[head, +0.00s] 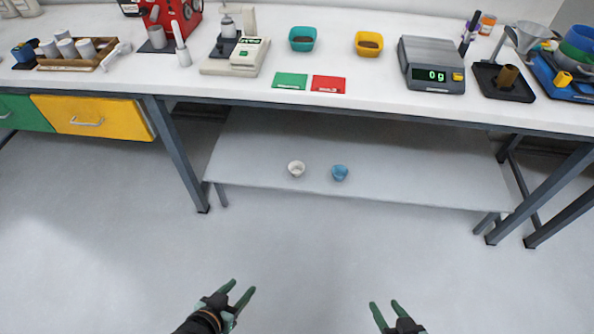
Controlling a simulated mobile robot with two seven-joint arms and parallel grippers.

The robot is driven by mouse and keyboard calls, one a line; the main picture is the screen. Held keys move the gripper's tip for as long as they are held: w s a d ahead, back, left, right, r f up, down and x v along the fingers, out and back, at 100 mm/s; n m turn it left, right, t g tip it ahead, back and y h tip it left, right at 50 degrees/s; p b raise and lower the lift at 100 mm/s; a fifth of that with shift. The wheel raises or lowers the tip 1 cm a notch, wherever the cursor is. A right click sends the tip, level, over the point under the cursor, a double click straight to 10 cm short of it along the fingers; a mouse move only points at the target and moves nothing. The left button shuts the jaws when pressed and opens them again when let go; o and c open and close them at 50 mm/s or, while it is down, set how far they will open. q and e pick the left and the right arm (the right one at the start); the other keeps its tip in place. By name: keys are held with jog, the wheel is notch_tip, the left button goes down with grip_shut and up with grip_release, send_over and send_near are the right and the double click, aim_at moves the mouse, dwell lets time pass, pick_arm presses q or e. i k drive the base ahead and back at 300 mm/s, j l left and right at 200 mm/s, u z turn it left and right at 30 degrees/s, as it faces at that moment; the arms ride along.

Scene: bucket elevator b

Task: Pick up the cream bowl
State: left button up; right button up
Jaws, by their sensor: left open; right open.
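The cream bowl (296,169) is small and sits upright on the low grey shelf (420,175) under the bench, near the shelf's front edge. A blue bowl (340,173) sits just right of it, apart from it. My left gripper (242,289) is open and empty over the floor, in front of the shelf and left of the cream bowl. My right gripper (383,305) is open and empty over the floor, to the right of both bowls. Neither gripper touches anything.
The white bench top (200,90) overhangs the shelf and carries a scale (430,65), a teal container (302,39), a yellow container (368,44), and green (290,81) and red (328,84) cards. Bench legs (180,155) stand at both sides. The floor in front is clear.

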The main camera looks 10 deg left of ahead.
aim_at(296, 168)
jog(key=i+j+u, duration=0.25)
jog(key=i, duration=0.6)
jog(key=i+u, duration=0.3)
jog(key=i, duration=0.5)
